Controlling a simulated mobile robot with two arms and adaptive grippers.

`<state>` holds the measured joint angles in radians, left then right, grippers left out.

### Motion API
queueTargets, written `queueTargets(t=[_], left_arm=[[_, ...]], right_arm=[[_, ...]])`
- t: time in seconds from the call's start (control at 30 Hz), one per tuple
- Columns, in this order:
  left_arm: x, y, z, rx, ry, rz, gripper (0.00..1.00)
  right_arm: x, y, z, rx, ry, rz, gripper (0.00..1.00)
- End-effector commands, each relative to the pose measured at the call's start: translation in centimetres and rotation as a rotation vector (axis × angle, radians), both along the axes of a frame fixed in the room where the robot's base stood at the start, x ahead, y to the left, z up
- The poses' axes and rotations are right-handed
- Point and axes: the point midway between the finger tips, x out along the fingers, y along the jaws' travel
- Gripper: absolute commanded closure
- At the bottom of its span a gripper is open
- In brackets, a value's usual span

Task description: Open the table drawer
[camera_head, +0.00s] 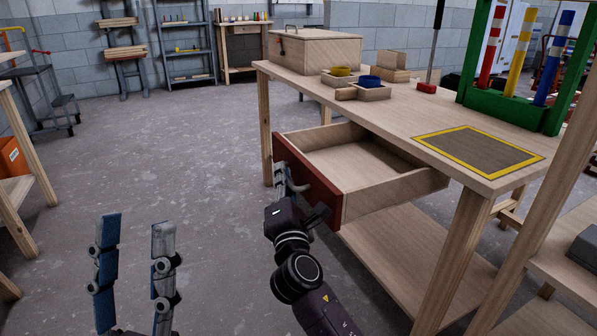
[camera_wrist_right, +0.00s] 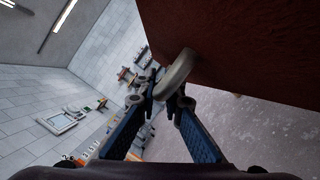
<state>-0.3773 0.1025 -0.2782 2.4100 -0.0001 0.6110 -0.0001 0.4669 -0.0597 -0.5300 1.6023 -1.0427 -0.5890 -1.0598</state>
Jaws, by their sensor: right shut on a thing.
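The table drawer (camera_head: 360,160) with a red-brown front (camera_head: 307,174) is pulled well out of the wooden table (camera_head: 400,117), and its inside looks empty. My right gripper (camera_head: 283,180) is at the drawer front, shut on the handle (camera_head: 294,184). In the right wrist view the curved grey handle (camera_wrist_right: 176,74) lies between the fingertips of my right gripper (camera_wrist_right: 166,98), against the drawer front (camera_wrist_right: 235,45). My left gripper (camera_head: 135,228) is open and empty over the floor at lower left, apart from the drawer.
On the tabletop are a wooden box (camera_head: 318,50), small bins with a yellow bowl (camera_head: 340,71) and a blue bowl (camera_head: 368,81), a yellow-bordered mat (camera_head: 478,150) and a green rack (camera_head: 510,108). A lower shelf (camera_head: 420,255) lies under the drawer. The floor to the left (camera_head: 160,150) is clear.

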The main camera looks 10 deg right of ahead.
Motion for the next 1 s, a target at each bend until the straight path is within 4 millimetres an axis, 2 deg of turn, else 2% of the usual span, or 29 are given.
queueTargets(t=[0.4, 0.43, 0.47, 0.77, 0.87, 1.0], left_arm=[[-0.1, 0.0, 0.1, -0.002, -0.005, -0.001, 0.60], [-0.1, 0.0, 0.1, -0.002, -0.005, -0.001, 0.60], [-0.1, 0.0, 0.1, -0.002, -0.005, -0.001, 0.60], [0.0, -0.1, 0.0, -0.002, -0.003, -0.002, 0.60], [0.0, 0.0, 0.0, -0.002, -0.003, -0.002, 0.60], [0.0, 0.0, 0.0, -0.002, -0.004, -0.002, 0.60]], right_arm=[[-0.1, 0.3, -0.2, -0.001, 0.005, -0.002, 1.00], [-0.1, 0.3, -0.2, -0.001, 0.005, -0.002, 0.89], [-0.1, 0.3, -0.2, -0.001, 0.005, -0.002, 0.85], [-0.2, 0.3, -0.1, 0.000, 0.002, -0.001, 0.84], [-0.7, 0.3, -0.3, 0.000, 0.003, -0.001, 0.84], [-2.7, 0.3, -0.7, 0.000, 0.003, 0.001, 0.84]])
